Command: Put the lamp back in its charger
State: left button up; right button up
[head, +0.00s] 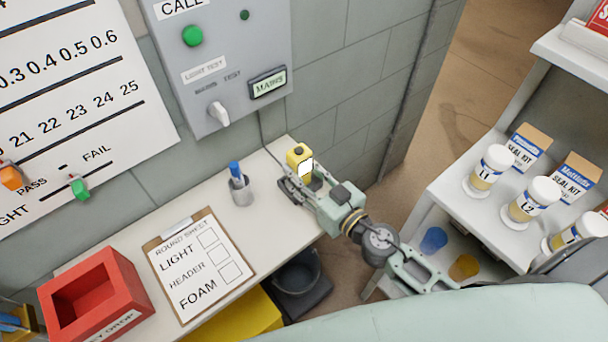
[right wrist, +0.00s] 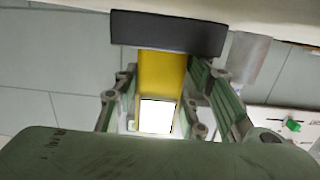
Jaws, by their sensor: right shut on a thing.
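In the right wrist view the lamp (right wrist: 160,75) stands between the green fingers of the gripper (right wrist: 160,105). A dark block (right wrist: 167,33), seemingly the charger, meets the lamp's end against the counter. Whether the lamp is fully seated in it I cannot tell. In the head view the fingers mostly hide this block. My left gripper is out of view.
A pen cup (head: 240,188), a clipboard (head: 200,265) and a red box (head: 97,297) stand on the counter (head: 190,207). A grey control panel (head: 222,60) hangs above. A shelf with jars (head: 490,170) is at right. A dark bucket (head: 296,272) sits below.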

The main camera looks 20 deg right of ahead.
jog(key=shift+s+a+f+b, duration=0.1)
jog(key=shift+s+f+b, duration=0.1)
jog(key=shift+f, duration=0.3)
jog(key=shift+s+f+b, duration=0.2)
jog(key=shift+f, duration=0.3)
jog(key=o, duration=1.5)
jog(key=shift+w+a, duration=0.1)
jog(key=shift+w, duration=0.05)
jog(key=shift+f+g, duration=0.1)
jog(key=shift+g, duration=0.2)
jog(key=shift+s, duration=0.7)
jog(key=v, duration=0.6)
jog(key=r+v, duration=0.1)
jog(key=v, duration=0.2)
jog(key=shift+d+r, duration=0.1)
jog(key=shift+d, duration=0.3)
jog(key=shift+s+d+r+t, duration=0.15)
jog(key=shift+s+r+t, duration=0.1)
jog(key=shift+s+t, duration=0.2)
